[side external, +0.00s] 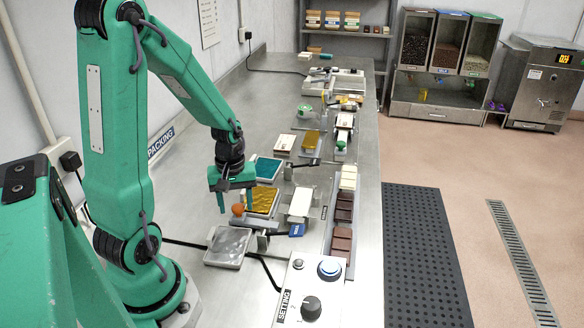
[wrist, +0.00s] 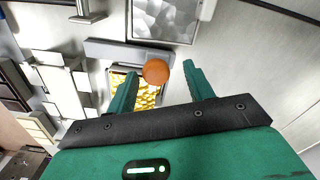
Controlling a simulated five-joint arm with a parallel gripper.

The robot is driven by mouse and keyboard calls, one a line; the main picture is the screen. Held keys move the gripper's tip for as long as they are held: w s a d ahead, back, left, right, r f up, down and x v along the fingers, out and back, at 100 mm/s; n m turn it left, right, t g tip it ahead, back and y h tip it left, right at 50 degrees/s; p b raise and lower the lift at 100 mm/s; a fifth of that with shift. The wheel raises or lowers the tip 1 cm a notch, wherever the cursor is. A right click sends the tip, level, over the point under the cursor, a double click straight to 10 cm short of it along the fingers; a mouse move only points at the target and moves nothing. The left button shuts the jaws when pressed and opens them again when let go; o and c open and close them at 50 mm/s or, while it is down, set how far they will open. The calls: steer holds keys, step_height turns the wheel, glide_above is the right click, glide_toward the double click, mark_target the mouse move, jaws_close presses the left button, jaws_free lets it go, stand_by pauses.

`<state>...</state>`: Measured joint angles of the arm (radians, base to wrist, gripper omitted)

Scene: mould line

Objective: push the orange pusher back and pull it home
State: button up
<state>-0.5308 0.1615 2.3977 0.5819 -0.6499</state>
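The orange pusher's round knob (side external: 238,210) sits at the left end of a grey slide beside the gold-foil magazine (side external: 262,202). In the wrist view the orange knob (wrist: 155,71) shows between the two fingertips, nearer the left one, with a gap on each side. My gripper (side external: 235,208) is open and points down over the knob; its fingers also show in the wrist view (wrist: 160,70). I cannot tell whether the tips are level with the knob. The gold foil (wrist: 150,92) lies partly hidden behind the fingers and knob.
A silver-foil tray (side external: 228,246) lies nearer the camera, and a teal-foil tray (side external: 266,168) lies farther back. A line of chocolate and cream blocks (side external: 342,215) runs along the right. A control box with a dial (side external: 311,308) stands in front. The bench left of the knob is clear.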

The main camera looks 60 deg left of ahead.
mark_target(238, 208)
steer(key=shift+r, duration=3.9)
steer(key=s+d+r+m+t, duration=0.3)
steer(key=d+r+m+t, duration=0.2)
steer(key=d+r+m, duration=0.7)
steer(key=shift+d+m+t, duration=0.3)
steer(key=shift+d+m, duration=0.5)
steer(key=shift+d, duration=0.7)
steer(key=shift+a+f, duration=0.1)
